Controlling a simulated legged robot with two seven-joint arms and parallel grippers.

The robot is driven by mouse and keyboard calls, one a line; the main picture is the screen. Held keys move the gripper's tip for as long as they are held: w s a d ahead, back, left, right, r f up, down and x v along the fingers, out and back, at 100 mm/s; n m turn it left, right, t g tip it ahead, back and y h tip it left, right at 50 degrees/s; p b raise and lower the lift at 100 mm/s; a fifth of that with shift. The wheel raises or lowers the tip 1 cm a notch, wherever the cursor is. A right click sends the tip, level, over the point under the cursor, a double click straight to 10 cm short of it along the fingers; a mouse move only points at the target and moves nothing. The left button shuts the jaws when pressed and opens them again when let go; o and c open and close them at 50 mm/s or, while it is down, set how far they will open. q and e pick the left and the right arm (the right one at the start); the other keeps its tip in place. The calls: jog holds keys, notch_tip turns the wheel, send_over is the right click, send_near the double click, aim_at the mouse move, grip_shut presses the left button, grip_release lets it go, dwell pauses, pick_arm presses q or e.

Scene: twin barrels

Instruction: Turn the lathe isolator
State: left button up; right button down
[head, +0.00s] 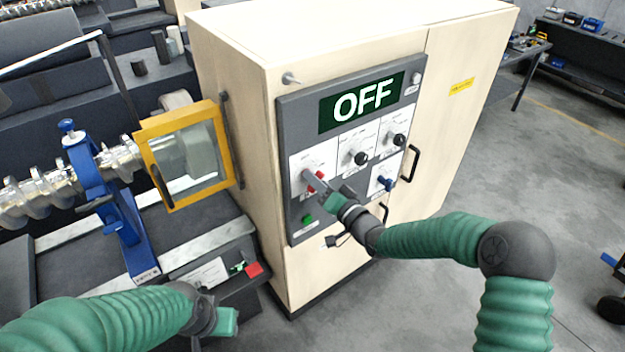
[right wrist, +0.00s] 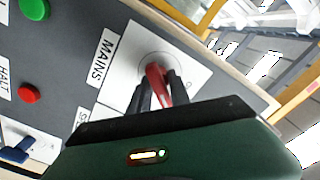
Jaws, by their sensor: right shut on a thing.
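The lathe isolator is a red handle (right wrist: 157,82) on a white plate marked MAINS, on the grey control panel (head: 290,140) of a cream cabinet. In the head view the red handle (head: 317,183) is partly hidden by my right gripper (head: 318,187). The right wrist view shows the two dark fingers of that gripper (right wrist: 155,92) on either side of the red handle, shut on it. A green display (head: 362,101) above reads OFF. My left gripper (head: 218,322) is low at the front left, away from the panel; its finger opening is not clear.
Black knobs (head: 361,158) and a blue switch (head: 384,184) sit right of the isolator. A green button (head: 307,220) is below it. A lathe with a yellow-framed guard (head: 187,155) stands left of the cabinet (head: 235,110). Clear floor (head: 480,180) lies to the right.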

jog(key=shift+d, duration=0.25)
